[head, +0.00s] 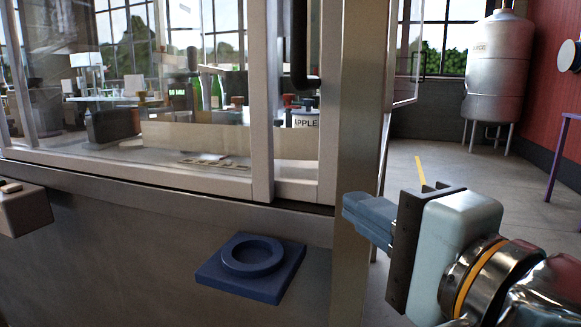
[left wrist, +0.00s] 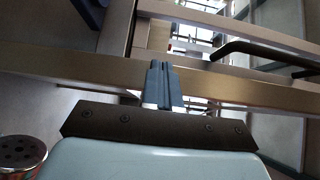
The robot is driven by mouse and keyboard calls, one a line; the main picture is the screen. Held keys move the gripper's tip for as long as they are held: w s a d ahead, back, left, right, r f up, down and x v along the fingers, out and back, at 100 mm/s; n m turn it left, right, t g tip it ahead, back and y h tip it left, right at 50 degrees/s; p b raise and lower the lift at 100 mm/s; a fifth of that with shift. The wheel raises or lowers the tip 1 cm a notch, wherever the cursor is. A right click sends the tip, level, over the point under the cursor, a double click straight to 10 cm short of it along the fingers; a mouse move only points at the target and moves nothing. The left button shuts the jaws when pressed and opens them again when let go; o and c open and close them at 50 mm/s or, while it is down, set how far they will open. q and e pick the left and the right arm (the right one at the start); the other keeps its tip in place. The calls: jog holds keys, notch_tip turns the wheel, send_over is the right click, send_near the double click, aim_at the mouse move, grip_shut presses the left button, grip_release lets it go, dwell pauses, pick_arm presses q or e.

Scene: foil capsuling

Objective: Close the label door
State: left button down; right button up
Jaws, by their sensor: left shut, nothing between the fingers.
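My left gripper (head: 350,209) is at the lower right of the head view, its fingers shut, empty and pointing left. The fingertips overlap the lower part of the pale corner post (head: 357,120) of the glazed machine; I cannot tell if they touch it. In the left wrist view the shut fingers (left wrist: 161,68) lie over a pale frame beam (left wrist: 80,68). A framed glass panel (head: 408,60), perhaps the label door, stands out from the machine's side beyond the post. A dark bar handle (head: 300,50) is on the front frame and a similar one shows in the left wrist view (left wrist: 255,50).
A blue plate with a round ring (head: 245,267) juts from the machine's front below the glass. A brown block (head: 24,210) is at the left edge. A steel tank (head: 499,65) and a purple-legged stand (head: 556,155) are farther back right, with open floor before them.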

pick_arm(q)
send_near(273, 167)
jog(key=w, duration=0.1)
jog(key=w+d, duration=0.1)
jog(key=w, duration=0.1)
jog(key=shift+w+d+r, duration=0.1)
jog(key=shift+w+d, duration=0.15)
jog(key=shift+w, duration=0.05)
jog(key=shift+w+a, duration=0.3)
jog(key=shift+a, duration=0.3)
jog(key=shift+w+a, duration=0.25)
jog(key=shift+a, duration=0.35)
jog(key=shift+w+a, duration=0.3)
jog(key=shift+a, duration=0.4)
jog(key=shift+w, duration=0.1)
